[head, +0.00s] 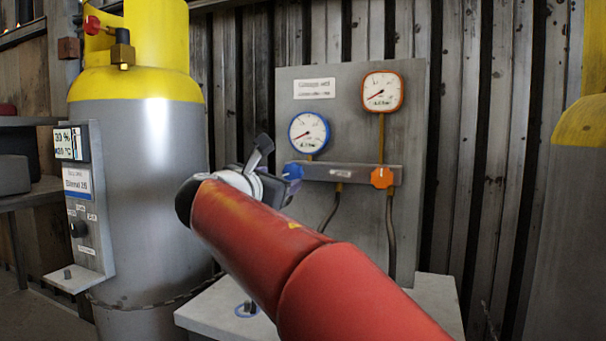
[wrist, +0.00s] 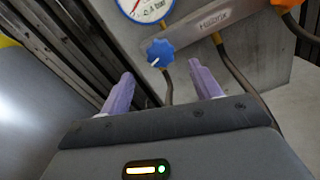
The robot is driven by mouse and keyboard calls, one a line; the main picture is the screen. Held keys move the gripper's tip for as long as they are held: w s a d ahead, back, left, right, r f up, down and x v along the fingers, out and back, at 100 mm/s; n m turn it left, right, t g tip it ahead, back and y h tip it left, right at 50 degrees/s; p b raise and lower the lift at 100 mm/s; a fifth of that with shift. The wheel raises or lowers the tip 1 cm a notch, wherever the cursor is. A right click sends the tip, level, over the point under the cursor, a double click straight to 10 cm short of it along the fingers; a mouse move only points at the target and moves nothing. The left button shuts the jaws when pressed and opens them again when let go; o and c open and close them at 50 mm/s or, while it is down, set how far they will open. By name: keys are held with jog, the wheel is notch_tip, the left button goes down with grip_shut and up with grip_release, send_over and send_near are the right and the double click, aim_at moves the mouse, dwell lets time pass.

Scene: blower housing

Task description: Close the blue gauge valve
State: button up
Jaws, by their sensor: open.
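The blue gauge valve (head: 292,172) is a blue knob at the left end of a grey manifold bar, below the blue-rimmed round gauge (head: 309,132). In the wrist view the blue knob (wrist: 160,53), with a white mark on it, lies ahead of my gripper (wrist: 163,83), a little above and between the two purple fingertips. The fingers are spread apart and nothing is between them. The knob appears clear of both fingers.
An orange valve knob (head: 382,177) sits right on the same manifold bar (head: 340,174), under an orange-rimmed gauge (head: 383,92). A grey-yellow gas cylinder (head: 150,200) stands left, with a display box (head: 82,190). Pipes run down the grey panel (head: 345,120) to a pale table (head: 215,312).

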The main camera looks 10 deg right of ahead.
aim_at(291, 174)
jog(key=p+x, duration=0.1)
jog(key=x, duration=0.5)
jog(key=shift+w+d, duration=0.25)
jog(key=shift+w, duration=0.05)
jog(key=c, duration=1)
jog(key=shift+o, duration=0.2)
